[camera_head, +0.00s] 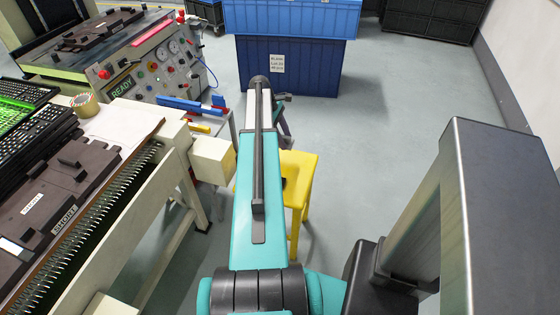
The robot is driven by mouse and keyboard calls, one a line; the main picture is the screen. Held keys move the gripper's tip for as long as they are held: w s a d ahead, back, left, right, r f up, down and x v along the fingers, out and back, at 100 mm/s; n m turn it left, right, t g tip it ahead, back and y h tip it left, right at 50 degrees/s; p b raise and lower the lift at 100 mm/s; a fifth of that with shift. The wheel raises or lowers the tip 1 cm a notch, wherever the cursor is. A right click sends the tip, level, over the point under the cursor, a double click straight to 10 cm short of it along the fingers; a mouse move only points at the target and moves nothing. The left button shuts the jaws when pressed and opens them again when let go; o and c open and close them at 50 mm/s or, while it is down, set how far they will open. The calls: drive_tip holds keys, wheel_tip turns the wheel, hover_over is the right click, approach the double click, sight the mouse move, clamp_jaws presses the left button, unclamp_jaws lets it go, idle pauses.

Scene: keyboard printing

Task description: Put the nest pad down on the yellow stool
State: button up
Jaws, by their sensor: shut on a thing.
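The yellow stool (303,168) stands in the middle of the view, partly hidden behind my teal arm. A small dark patch shows on its seat beside the arm; I cannot tell whether it is a hole, a part of my gripper or an object. My arm reaches forward over the near side of the stool, and its far end bends down out of sight behind the upper link. My gripper and whatever it holds are hidden there. A dark brown pad labelled SHORT (75,170) lies on the bench at the left; I cannot tell if it is the nest pad.
A control box (165,65) with gauges and a READY display stands at the back left. Blue crates (305,70) are stacked behind the stool. A cream bench end (212,160) juts close to the stool's left. The floor to the right is clear.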

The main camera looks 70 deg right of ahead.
drive_tip(key=shift+f, duration=2.6)
drive_tip(key=shift+f, duration=0.1)
drive_tip(key=shift+f+p, duration=0.5)
drive_tip(key=shift+f, duration=1.3)
drive_tip(key=shift+f, duration=0.1)
drive_tip(key=o, duration=0.9)
drive_tip(key=shift+o, duration=0.2)
drive_tip(key=shift+b+v, duration=0.75)
drive_tip(key=shift+v, duration=5.35)
